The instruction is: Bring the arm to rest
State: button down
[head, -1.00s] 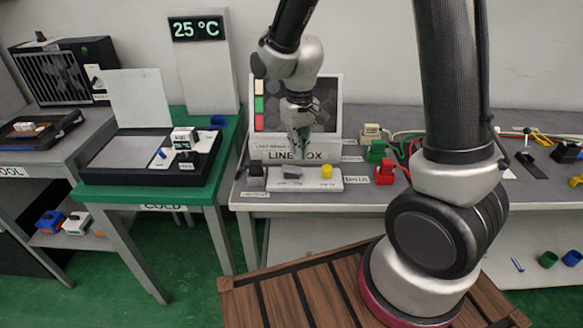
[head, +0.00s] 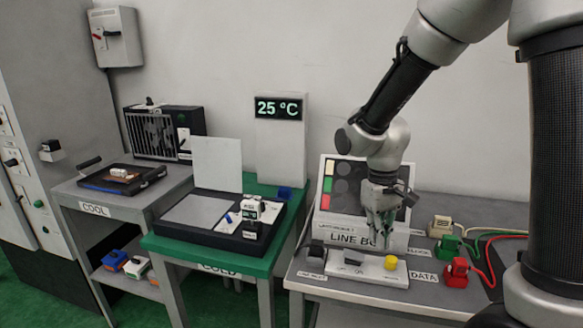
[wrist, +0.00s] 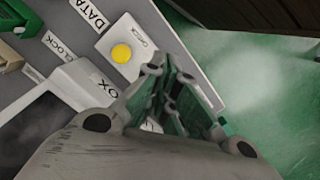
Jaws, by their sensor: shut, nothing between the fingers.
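My gripper (head: 381,222) hangs at the end of my arm, pointing down, in front of the line box (head: 352,235) and above the white switch panel (head: 350,266). Its fingers are shut with nothing between them. In the wrist view the closed fingers (wrist: 172,112) hide part of the panel. The panel's yellow button (head: 390,263) is right of the gripper, and it also shows in the wrist view (wrist: 121,53). A dark grey rocker (head: 354,257) lies on the panel's left part. I cannot tell whether the fingertips touch the panel.
Black (head: 316,249), red (head: 457,272) and green (head: 449,247) connectors stand beside the panel, with cables at the right. The green COLD table (head: 215,262) and the grey COOL table (head: 100,197) stand to the left.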

jog(key=s+d+r+m+t, duration=0.1)
jog(key=s+d+r+t, duration=0.2)
jog(key=s+d+r, duration=0.3)
jog(key=s+d+r+m+t, duration=0.2)
jog(key=s+d+r, duration=0.5)
jog(key=r, duration=0.4)
jog(key=shift+s+t+y, duration=0.3)
jog(key=shift+s+t, duration=0.1)
jog(key=shift+s, duration=0.3)
